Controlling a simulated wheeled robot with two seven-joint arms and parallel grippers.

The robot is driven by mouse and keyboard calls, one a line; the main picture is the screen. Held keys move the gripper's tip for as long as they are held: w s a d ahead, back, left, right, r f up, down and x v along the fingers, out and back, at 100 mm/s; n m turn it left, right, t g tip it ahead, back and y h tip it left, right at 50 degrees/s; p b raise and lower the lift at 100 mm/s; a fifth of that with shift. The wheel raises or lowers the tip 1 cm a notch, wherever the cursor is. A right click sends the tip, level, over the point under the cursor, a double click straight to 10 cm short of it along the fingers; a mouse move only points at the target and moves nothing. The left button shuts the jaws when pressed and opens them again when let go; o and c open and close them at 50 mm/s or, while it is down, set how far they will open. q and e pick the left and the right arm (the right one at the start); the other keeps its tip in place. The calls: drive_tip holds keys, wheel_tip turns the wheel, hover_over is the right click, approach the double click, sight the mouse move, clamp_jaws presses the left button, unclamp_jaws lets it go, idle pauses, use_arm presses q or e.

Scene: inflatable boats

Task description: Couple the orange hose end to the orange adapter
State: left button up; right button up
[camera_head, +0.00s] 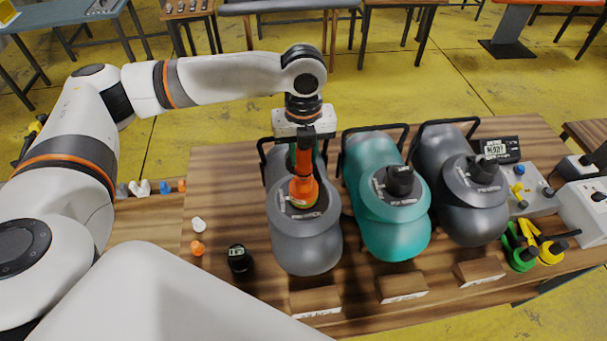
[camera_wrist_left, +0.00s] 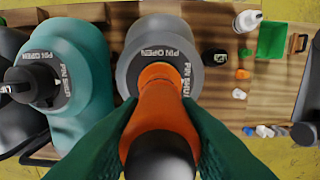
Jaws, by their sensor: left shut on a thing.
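My left gripper (camera_head: 304,148) is shut on the orange hose end (camera_head: 303,190) and holds it upright over the valve opening of the grey boat (camera_head: 305,250) on the left. My right gripper is not in view.
A teal boat (camera_head: 385,235) and a dark grey boat (camera_head: 470,220) stand to the right. A small white piece (camera_head: 198,224) and a black cap (camera_head: 239,259) lie left. Green (camera_head: 519,252) and yellow (camera_head: 548,250) hose ends lie at right. Wooden blocks line the front.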

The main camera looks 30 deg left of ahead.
use_arm(q)
drive_tip(key=shift+f+b, duration=0.3)
drive_tip(key=shift+f, duration=0.6)
idle(0.6)
drive_tip(key=o, duration=1.1)
drive_tip(key=shift+c, duration=0.2)
wheel_tip(320, 180, up, 11)
drive_tip(key=b, duration=0.2)
drive_tip(key=shift+b, duration=0.35)
drive_tip(key=shift+r, duration=0.5)
